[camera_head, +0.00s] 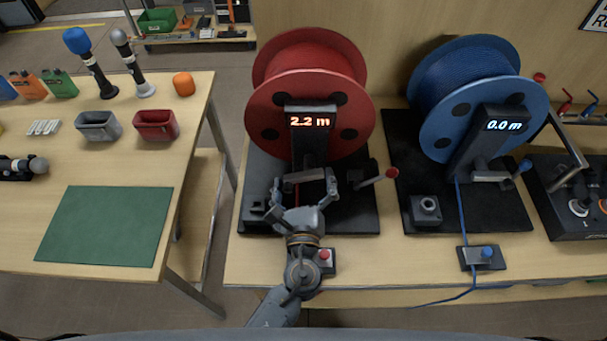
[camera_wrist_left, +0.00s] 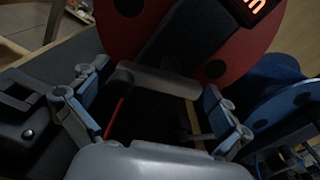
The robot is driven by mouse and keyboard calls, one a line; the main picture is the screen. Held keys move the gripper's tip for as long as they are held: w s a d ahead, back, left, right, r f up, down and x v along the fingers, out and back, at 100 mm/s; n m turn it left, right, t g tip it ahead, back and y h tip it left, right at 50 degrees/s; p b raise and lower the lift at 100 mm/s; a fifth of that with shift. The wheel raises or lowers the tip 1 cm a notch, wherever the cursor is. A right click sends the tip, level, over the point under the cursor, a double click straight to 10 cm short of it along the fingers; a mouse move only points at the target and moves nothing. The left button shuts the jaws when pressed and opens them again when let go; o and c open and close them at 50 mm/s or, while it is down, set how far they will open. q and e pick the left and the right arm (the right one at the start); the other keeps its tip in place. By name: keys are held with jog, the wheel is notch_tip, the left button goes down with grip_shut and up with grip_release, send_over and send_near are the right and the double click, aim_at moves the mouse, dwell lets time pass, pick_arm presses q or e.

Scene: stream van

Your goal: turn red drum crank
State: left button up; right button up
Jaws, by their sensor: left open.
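The red drum (camera_head: 310,85) stands upright on a dark base behind a dark post whose display (camera_head: 310,121) reads 2.2 m. A lever with a red knob (camera_head: 392,172) sticks out at the lower right of the post; I cannot tell if it is the crank. A grey bar (camera_wrist_left: 165,84) crosses low in front of the post. My left gripper (camera_head: 304,182) is open at this bar, with one finger toward each end. In the left wrist view the gripper (camera_wrist_left: 155,88) has its fingers apart; contact with the bar is unclear. My right gripper is out of view.
A blue drum (camera_head: 466,95) reading 0.0 m stands to the right, with a blue-knobbed lever (camera_head: 525,165). A small box with a red button (camera_head: 325,255) sits beside my left wrist. Another table with microphones and a green mat (camera_head: 105,226) is at left, across a gap.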

pick_arm(q)
jog(key=s, duration=1.1)
jog(key=shift+s, duration=0.25)
